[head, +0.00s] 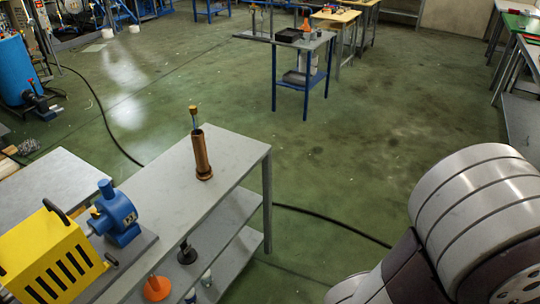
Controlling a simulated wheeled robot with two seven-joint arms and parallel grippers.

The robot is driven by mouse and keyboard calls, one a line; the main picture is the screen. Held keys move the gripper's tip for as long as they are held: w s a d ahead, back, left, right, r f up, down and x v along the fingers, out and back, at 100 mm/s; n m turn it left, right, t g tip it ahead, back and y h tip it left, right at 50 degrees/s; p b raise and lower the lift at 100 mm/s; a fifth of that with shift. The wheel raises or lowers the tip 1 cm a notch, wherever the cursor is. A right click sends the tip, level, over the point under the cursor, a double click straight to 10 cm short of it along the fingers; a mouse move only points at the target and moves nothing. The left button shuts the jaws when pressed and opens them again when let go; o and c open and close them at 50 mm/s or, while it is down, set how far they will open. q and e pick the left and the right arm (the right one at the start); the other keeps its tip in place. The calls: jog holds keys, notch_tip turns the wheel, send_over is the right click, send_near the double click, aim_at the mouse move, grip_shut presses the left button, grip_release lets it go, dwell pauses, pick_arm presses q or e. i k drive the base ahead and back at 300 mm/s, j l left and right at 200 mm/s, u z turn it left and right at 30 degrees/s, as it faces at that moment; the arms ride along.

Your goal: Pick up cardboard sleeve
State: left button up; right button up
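A brown upright tube, which looks like the cardboard sleeve (202,155), stands on the grey top of a metal shelf table (228,148), near its far end. It is narrow, with a slightly wider foot, and nothing touches it from my side. A thin piece with a brass-coloured top (193,110) shows just behind and above its upper end; I cannot tell whether it stands inside the tube or behind it. Neither gripper is in view. Only a thick grey and dark link of my own arm fills the lower right.
A yellow box (50,255) and a blue pump (118,215) stand on the table's near left. An orange cone (157,288) and a dark stand (187,252) sit on the lower shelf. Black hoses cross the green floor (330,165), which is mostly clear.

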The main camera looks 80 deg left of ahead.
aim_at(204, 172)
jog(key=u, duration=3.35)
jog(key=i+u, duration=0.1)
